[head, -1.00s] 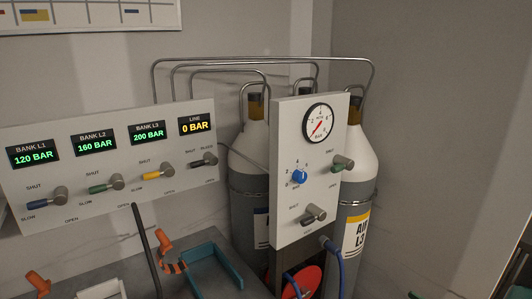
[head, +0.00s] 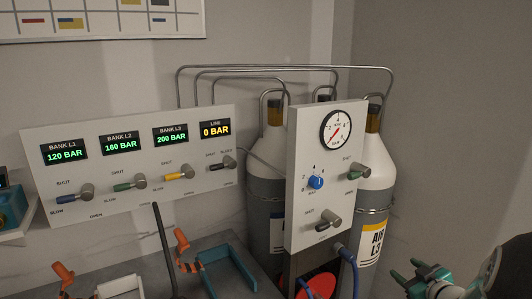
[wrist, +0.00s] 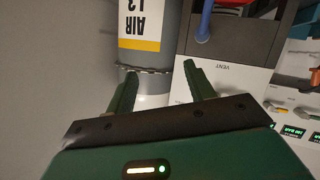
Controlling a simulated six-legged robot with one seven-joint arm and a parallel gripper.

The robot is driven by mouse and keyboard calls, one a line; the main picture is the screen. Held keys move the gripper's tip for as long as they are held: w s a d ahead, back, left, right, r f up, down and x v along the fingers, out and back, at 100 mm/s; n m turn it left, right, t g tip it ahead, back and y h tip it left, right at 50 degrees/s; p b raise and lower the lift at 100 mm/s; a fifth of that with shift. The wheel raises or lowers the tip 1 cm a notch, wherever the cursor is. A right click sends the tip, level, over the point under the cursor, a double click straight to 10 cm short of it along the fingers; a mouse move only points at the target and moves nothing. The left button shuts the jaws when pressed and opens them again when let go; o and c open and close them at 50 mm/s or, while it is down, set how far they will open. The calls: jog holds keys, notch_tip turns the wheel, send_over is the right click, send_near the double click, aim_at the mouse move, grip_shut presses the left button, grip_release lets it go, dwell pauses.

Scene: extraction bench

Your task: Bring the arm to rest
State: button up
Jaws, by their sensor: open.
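My gripper (head: 411,274) shows at the lower right of the head view, with green fingers and part of my dark arm beside it. In the wrist view my gripper (wrist: 161,80) has its two green fingers spread apart with nothing between them. It is in front of the grey cylinder labelled AIR L3 (head: 371,242), which also shows behind the fingers in the wrist view (wrist: 145,25). I see no contact between the fingers and anything.
The gauge panel (head: 303,205) stands left of my gripper, with a blue hose (head: 352,270) below it. The bank panel (head: 130,206) is further left, above a bench with a teal tray (head: 232,279). Bare wall (head: 460,120) fills the right side.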

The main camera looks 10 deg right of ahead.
jog(key=s+a+r+m+g+h, duration=0.1)
jog(key=a+r+m+g+h, duration=0.3)
jog(key=a+r, duration=0.8)
jog(key=s+a+g+y, duration=0.2)
jog(key=s+a, duration=0.6)
jog(key=a, duration=0.3)
jog(key=s+a+f+g+y, duration=0.1)
jog(key=s+a+g+y, duration=0.1)
jog(key=s+a, duration=0.6)
jog(key=a, duration=0.2)
jog(key=shift+s+a+g+y, duration=0.3)
jog(key=shift+s+a+g, duration=0.05)
jog(key=shift+a+g, duration=0.05)
jog(key=c, duration=0.4)
jog(key=shift+a+n, duration=0.2)
jog(key=shift+n, duration=0.1)
